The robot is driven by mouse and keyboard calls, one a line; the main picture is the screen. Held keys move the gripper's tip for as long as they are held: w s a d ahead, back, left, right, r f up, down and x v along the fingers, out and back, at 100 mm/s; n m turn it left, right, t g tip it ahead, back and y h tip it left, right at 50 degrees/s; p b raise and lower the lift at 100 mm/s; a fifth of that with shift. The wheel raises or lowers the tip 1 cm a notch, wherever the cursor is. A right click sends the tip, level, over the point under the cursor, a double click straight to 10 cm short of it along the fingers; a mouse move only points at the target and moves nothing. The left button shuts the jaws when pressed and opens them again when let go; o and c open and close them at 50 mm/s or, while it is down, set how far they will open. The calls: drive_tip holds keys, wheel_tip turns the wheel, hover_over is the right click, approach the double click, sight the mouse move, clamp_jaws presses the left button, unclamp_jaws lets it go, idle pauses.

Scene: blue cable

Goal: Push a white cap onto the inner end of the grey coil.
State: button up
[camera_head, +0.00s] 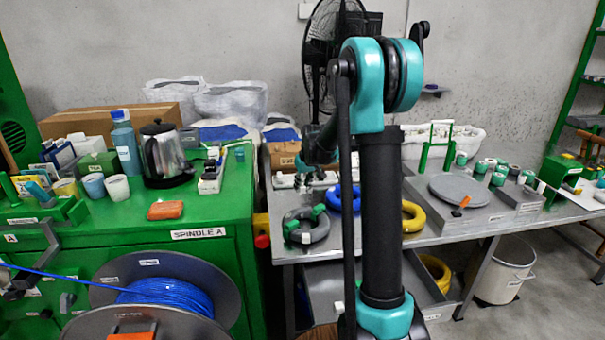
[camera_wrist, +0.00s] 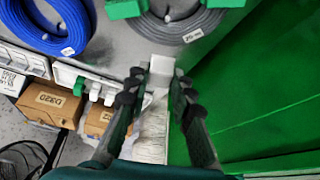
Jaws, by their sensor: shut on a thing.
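The grey coil (camera_head: 306,238) lies on the grey table, with green clips on it. It also shows at the top of the wrist view (camera_wrist: 183,30), with a size tag and a green clip. My gripper (camera_wrist: 160,75) is shut on a small white piece (camera_wrist: 161,64), which looks like a white cap. In the wrist picture, the piece appears just below the coil's outer edge; I cannot tell its height or whether it touches.
A blue coil (camera_wrist: 52,22) lies left of the grey one in the wrist view; a yellow coil (camera_head: 413,217) lies right of my arm. Small white pieces (camera_wrist: 95,92) stand along a strip beside labelled boxes (camera_wrist: 48,105). The green spindle cabinet (camera_head: 200,215) borders the table.

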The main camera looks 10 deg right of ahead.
sight(303, 193)
drive_tip(key=f, duration=0.4)
drive_tip(key=shift+s+f, duration=0.1)
drive_tip(key=shift+s, duration=0.1)
drive_tip(key=shift+f, duration=2.65)
drive_tip(key=shift+f, duration=1.15)
idle(1.2)
drive_tip(key=o, duration=0.5)
drive_tip(key=o, duration=0.5)
drive_tip(key=shift+o, duration=0.2)
drive_tip(key=shift+r, duration=3.5)
